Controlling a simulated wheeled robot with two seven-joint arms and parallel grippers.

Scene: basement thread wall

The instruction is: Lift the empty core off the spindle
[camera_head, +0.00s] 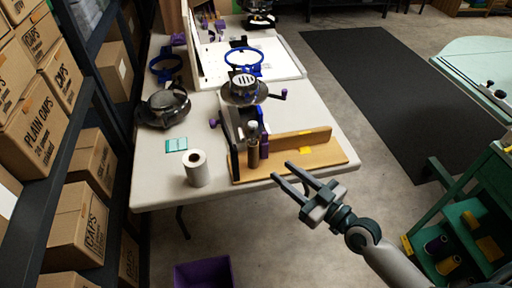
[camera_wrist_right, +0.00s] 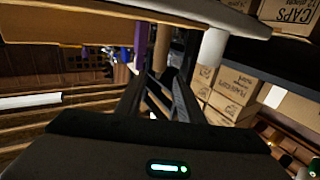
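A brown tube (camera_head: 254,152), which looks like the empty core, stands upright on the winder's wooden base (camera_head: 320,157). A pale, metallic tip, likely the spindle, shows above it. My right gripper (camera_head: 281,172) is in front of the base at the table's front edge, apart from the tube. Its two fingers are spread with nothing between them. In the right wrist view its fingers (camera_wrist_right: 160,78) reach forward; a small brown upright piece (camera_wrist_right: 161,47) shows beyond them, but I cannot tell if it is the tube. My left gripper is not in view.
A white roll (camera_head: 196,169) stands left of the base on the table (camera_head: 160,190). The winder (camera_head: 244,92) with purple knobs is behind the tube. Shelves of cardboard boxes (camera_head: 85,218) line the left. A green cart (camera_head: 470,225) stands right.

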